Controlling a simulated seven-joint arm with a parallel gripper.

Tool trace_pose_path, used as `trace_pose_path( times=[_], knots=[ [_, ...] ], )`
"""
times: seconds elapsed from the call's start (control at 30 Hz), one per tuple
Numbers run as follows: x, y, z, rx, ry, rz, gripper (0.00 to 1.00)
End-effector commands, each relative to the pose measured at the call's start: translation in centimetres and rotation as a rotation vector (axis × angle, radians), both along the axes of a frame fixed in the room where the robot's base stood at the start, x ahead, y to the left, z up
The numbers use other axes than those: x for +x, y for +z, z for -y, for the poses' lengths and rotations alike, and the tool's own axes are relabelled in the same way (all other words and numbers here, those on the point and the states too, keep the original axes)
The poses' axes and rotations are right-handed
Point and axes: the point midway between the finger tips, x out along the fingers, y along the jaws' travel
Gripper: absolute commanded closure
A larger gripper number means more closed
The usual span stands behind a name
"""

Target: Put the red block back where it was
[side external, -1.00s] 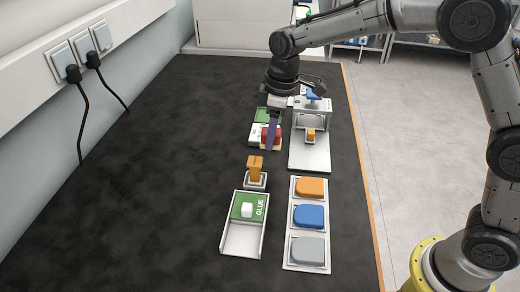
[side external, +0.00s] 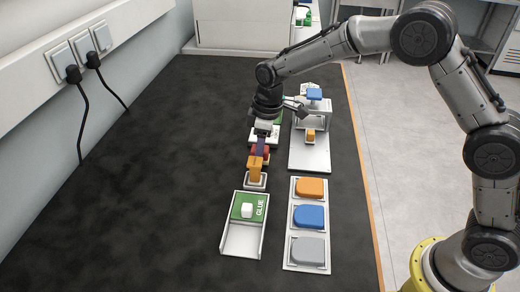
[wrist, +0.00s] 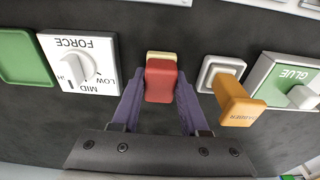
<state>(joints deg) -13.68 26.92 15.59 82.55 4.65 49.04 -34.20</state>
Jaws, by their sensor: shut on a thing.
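The red block (wrist: 160,80) is between the two purple fingers of my gripper (wrist: 160,98) in the wrist view, and the gripper is shut on it. A cream part (wrist: 170,56) shows at the block's far end. In the side view my gripper (side external: 261,144) points down, and the red block (side external: 266,155) is partly hidden behind an orange handle (side external: 256,163). I cannot tell whether the block touches the table.
The orange handle stands in a white holder (side external: 256,181) close to the block. A green GLUE box (wrist: 288,78) lies beyond it. The white FORCE dial (wrist: 85,65) and a green pad (wrist: 28,58) are on the other side. Open dark table (side external: 150,180) lies left.

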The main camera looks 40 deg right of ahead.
Motion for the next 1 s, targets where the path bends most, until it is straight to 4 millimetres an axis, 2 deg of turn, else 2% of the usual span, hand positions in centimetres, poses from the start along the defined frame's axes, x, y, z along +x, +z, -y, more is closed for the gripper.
trace_pose_path(
  times=[0.07,0.1,0.23,0.53,0.67,0.77,1.0],
  knots=[
    [0.0,-0.3,0.0,0.0,0.0,0.0,1.0],
    [0.0,-0.2,0.0,0.0,0.0,0.0,0.51],
    [0.0,-0.2,0.0,0.0,0.0,0.0,0.27],
    [0.0,-0.1,0.0,0.0,0.0,0.0,0.26],
    [0.0,0.8,0.0,0.001,0.0,0.004,0.26],
    [-0.1,2.3,0.2,0.001,0.0,0.005,0.26],
    [-0.5,7.2,0.6,0.001,0.0,0.005,0.26]
  ],
)
